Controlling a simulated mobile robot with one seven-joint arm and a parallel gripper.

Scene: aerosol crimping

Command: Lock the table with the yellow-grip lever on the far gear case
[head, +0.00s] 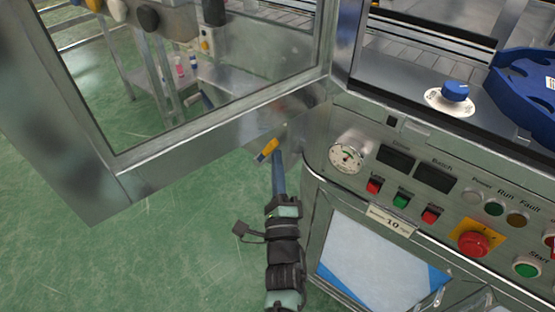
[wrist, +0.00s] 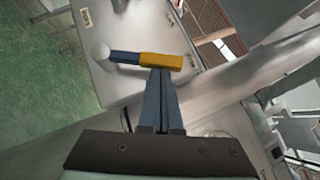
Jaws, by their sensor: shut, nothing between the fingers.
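The lever lies over the grey face of a gear case (wrist: 110,82). My gripper (wrist: 160,76) is shut and empty, its fingertips right at the near side of the yellow grip; I cannot tell whether they touch it. In the head view the yellow grip (head: 267,148) shows small beside my gripper (head: 277,156), past the machine's corner. Most of the gear case is hidden there.
An open framed glass door (head: 215,125) stands left of my arm. The machine's control panel (head: 400,190), with a red stop button (head: 473,244), is close on the right. Small labels (wrist: 85,18) on the case are unreadable. The green floor at left is clear.

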